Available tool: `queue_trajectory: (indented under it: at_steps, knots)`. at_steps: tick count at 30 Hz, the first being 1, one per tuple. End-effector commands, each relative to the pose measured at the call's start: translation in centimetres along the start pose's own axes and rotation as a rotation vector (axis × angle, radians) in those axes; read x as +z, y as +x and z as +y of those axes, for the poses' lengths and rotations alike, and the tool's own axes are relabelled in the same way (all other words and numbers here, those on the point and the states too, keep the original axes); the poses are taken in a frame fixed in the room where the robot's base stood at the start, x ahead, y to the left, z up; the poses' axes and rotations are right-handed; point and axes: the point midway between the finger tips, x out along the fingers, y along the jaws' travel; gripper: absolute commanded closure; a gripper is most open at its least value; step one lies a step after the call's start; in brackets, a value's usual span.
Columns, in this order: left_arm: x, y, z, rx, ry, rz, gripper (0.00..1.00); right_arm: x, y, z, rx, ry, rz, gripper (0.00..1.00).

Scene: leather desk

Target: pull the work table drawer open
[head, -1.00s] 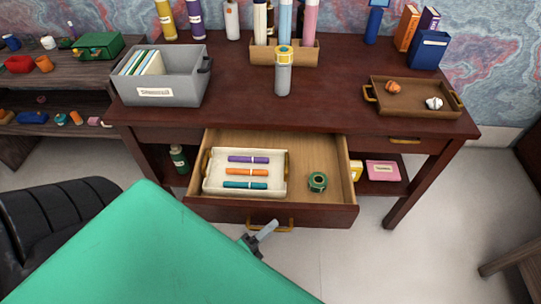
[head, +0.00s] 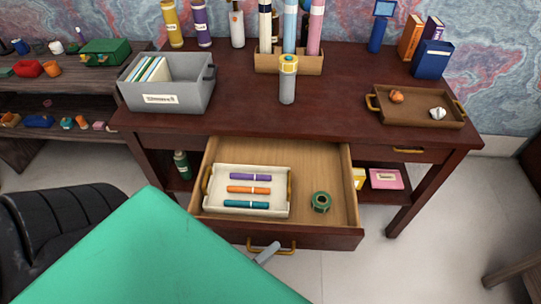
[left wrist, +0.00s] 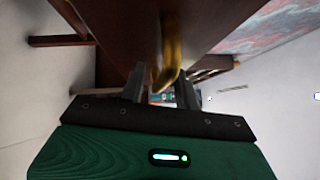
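The work table drawer (head: 300,235) stands well out from the dark wooden table (head: 225,128), showing its contents. Its brass handle (head: 284,249) is on the drawer front and also shows in the left wrist view (left wrist: 173,45). My left gripper (left wrist: 161,88) is at the handle. Its two grey fingers stand apart, with the handle's lower end between or just beyond them; a gap shows beside the handle, and contact is unclear. In the head view a grey finger shows just below the handle, and my green arm cover hides the rest. My right gripper is out of view.
The drawer holds a white tray (head: 222,207) of markers and a green tape roll (head: 320,202). A grey bin (head: 185,95), a grey bottle (head: 287,85) and a brown tray (head: 421,112) stand on the table.

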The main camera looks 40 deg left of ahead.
Motion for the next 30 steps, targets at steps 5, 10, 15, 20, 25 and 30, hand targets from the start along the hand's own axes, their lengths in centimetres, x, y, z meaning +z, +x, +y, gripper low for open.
queue_trajectory:
  at_steps: [5, 10, 15, 20, 25, 30]
  knots:
    - [0.0, 0.0, 0.0, -0.001, 0.0, 0.0, 0.68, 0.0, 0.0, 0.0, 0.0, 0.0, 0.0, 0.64]
    - [0.0, -0.8, 0.1, 0.001, 0.0, 0.0, 0.68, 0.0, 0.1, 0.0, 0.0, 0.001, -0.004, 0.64]
    - [-0.1, -3.8, 0.2, 0.004, -0.001, 0.0, 0.68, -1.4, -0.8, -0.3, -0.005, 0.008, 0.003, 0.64]
    - [0.0, -7.4, 0.3, 0.005, -0.001, -0.001, 0.68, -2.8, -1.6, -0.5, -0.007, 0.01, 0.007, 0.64]
    - [0.0, -10.9, 0.2, 0.004, -0.001, -0.001, 0.68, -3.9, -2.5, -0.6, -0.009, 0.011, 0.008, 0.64]
    - [0.0, -13.1, 0.1, 0.002, -0.001, 0.0, 0.68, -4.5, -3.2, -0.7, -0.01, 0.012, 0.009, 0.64]
